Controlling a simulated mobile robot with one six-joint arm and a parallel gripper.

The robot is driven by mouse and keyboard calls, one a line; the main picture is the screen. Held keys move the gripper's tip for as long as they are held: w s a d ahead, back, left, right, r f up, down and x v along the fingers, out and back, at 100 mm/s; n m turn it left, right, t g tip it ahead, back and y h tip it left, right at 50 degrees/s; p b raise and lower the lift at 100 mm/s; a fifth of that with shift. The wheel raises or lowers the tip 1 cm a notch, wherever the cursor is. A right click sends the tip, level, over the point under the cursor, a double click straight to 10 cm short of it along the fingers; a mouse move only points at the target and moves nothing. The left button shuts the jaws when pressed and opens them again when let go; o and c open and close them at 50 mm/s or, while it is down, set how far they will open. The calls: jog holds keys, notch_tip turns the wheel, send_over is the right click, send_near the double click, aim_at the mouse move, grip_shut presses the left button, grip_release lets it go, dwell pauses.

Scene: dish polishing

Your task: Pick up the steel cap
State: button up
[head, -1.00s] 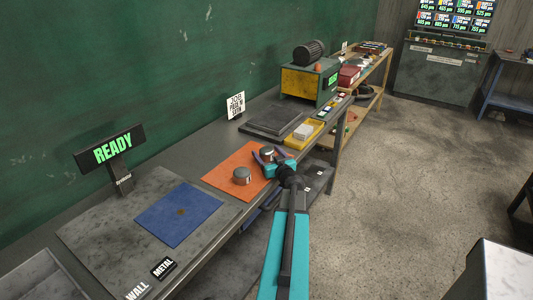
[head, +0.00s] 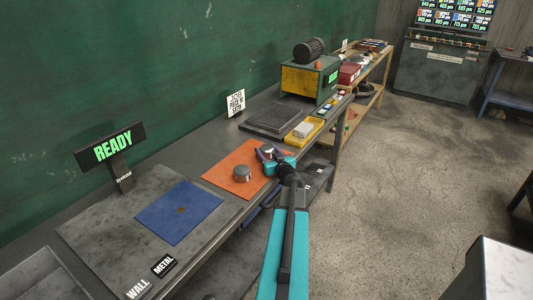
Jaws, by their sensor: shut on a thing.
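My gripper (head: 268,154), with teal body and dark fingers, is at the far right corner of the orange mat (head: 222,174). Its fingers are shut on a small round steel cap (head: 269,149), which shows partly between them. I cannot tell whether that cap still touches the mat. A second round steel cap (head: 241,172) stands apart on the mat, to the left and nearer, untouched by the fingers.
A blue mat (head: 181,212) lies on the grey plate in front of a READY sign (head: 115,150). Behind the gripper are a yellow tray (head: 303,133), a dark slab (head: 273,117) and a yellow-and-green motor box (head: 308,83). The blue mat is mostly clear.

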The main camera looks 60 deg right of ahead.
aim_at(267, 147)
jog(key=shift+r, duration=0.2)
jog(key=shift+r+b, duration=0.75)
jog(key=shift+r, duration=0.5)
jog(key=shift+s+r, duration=0.15)
jog(key=shift+r, duration=0.2)
jog(key=s+d+b+v, duration=0.1)
jog(key=d+b+v, duration=0.1)
jog(key=v, duration=1.1)
jog(key=shift+s+r+b, duration=0.35)
jog(key=shift+b, duration=0.1)
jog(key=p, duration=0.3)
jog(key=shift+s+r, duration=0.15)
jog(key=shift+s, duration=0.2)
jog(key=p, duration=0.1)
jog(key=s+p, duration=0.1)
jog(key=p, duration=0.1)
jog(key=shift+a, duration=0.2)
jog(key=shift+s+a+p, duration=0.2)
jog(key=shift+p, duration=0.6)
